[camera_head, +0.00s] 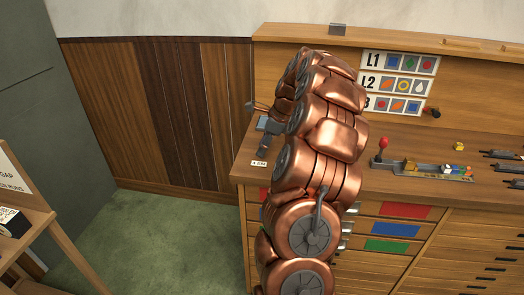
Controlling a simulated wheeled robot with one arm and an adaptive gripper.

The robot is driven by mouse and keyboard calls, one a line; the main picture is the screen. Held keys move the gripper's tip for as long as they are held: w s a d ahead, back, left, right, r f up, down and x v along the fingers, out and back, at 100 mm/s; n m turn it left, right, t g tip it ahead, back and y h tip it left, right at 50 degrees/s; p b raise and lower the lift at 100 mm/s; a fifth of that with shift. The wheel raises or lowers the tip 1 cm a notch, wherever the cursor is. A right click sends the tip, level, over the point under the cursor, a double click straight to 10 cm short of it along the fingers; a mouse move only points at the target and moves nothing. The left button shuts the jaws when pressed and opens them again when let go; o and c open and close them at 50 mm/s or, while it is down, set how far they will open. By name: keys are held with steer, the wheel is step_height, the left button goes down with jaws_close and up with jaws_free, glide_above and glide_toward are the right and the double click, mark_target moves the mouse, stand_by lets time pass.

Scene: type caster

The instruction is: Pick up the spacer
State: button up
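I cannot single out the spacer with certainty. A small label (259,163), which seems to read "4 EM", lies at the bench's left front edge. Small dark grey parts (266,138) show just behind it, beside my copper arm; they may belong to my gripper or to things on the bench. My arm hides much of this area, and I cannot make out the fingertips or anything between them. A small yellow block (459,146) lies on the bench at the right.
A metal tray (425,172) with small blocks and a red-knobbed lever (383,148) stands on the wooden bench (400,135). Dark tools (508,168) lie at the right edge. A chart (398,85) stands behind. A small table (40,225) is at the left; green floor is clear between.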

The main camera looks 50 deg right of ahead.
jaws_close()
steer(key=shift+r, duration=0.1)
stand_by(0.3)
steer(key=shift+r+b, duration=0.4)
steer(key=shift+r, duration=1.15)
steer(key=shift+s+r, duration=0.15)
steer(key=s+a+r+b, duration=0.1)
steer(key=s+a, duration=0.4)
steer(key=s, duration=1)
steer(key=shift+r+b, duration=0.2)
steer(key=shift+b, duration=0.7)
steer(key=shift+w+a, duration=0.1)
